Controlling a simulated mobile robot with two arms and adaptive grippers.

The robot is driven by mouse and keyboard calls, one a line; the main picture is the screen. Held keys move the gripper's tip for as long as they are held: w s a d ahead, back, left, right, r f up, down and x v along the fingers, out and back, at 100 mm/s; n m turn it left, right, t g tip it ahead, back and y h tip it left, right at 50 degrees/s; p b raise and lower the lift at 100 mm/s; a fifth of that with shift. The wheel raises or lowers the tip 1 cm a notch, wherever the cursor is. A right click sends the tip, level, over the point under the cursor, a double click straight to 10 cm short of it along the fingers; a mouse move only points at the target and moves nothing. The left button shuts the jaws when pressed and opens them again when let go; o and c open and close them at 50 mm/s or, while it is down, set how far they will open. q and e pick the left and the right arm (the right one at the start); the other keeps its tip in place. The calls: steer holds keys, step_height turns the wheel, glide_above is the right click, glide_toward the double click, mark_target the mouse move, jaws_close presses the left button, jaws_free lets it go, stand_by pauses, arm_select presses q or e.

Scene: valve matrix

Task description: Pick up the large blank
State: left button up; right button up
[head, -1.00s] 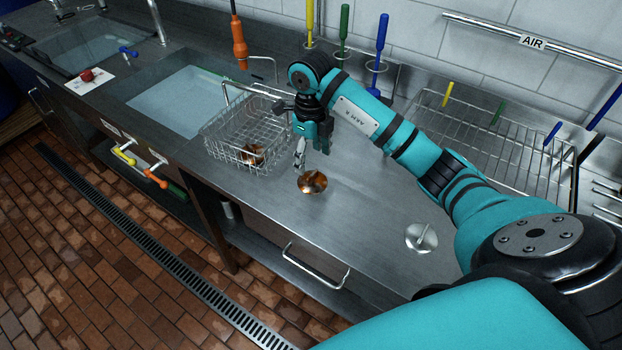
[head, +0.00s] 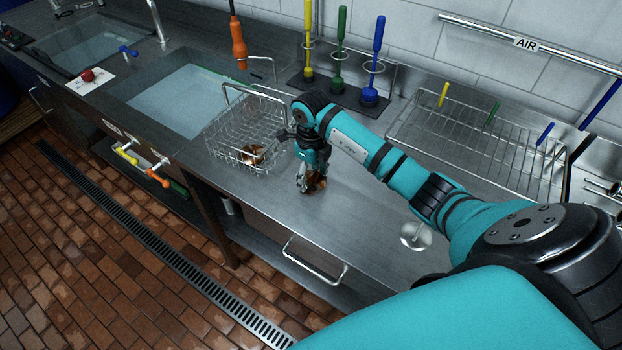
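A round copper-coloured disc (head: 318,184) lies on the steel counter in the head view, partly hidden by my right gripper. I take it for a blank. My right gripper (head: 303,187) points down, with its fingertips low at the disc's left side. Whether the fingers are closed on it is too small and covered to tell. A silver disc with an upright fin (head: 412,236) lies farther right, partly behind my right arm. Another copper piece (head: 252,153) lies inside the wire basket (head: 228,158). My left gripper is not in view.
The basket stands just left of my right gripper. A sink (head: 185,100) lies beyond it. Yellow, green and blue brushes (head: 341,60) stand at the back, beside a wire rack (head: 470,125). An orange handle (head: 238,45) hangs above. Counter in front of the gripper is clear.

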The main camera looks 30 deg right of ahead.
mark_target(311, 173)
jaws_close()
steer(key=shift+r, duration=0.1)
stand_by(0.3)
steer(key=shift+r+b, duration=0.4)
steer(key=shift+r, duration=0.1)
step_height(311, 173, up, 2)
steer(key=shift+w+r+b, duration=0.1)
steer(key=shift+r+b, duration=0.05)
steer(key=shift+b, duration=0.55)
steer(key=s+a+b, duration=0.1)
steer(key=s+a, duration=0.1)
steer(key=s, duration=0.2)
steer(key=s+a+r+b, duration=0.1)
steer(key=s+a, duration=0.1)
steer(key=s, duration=0.2)
steer(key=s+a+b, duration=0.1)
steer(key=s+a, duration=0.2)
steer(key=s, duration=0.2)
steer(key=shift+s+r+b, duration=0.1)
steer(key=shift+r+b, duration=0.05)
steer(key=shift+b, duration=0.15)
steer(key=shift+s+a+r, duration=0.15)
steer(key=shift+s+a, duration=0.1)
steer(key=shift+s, duration=0.35)
steer(key=c, duration=1.1)
jaws_free()
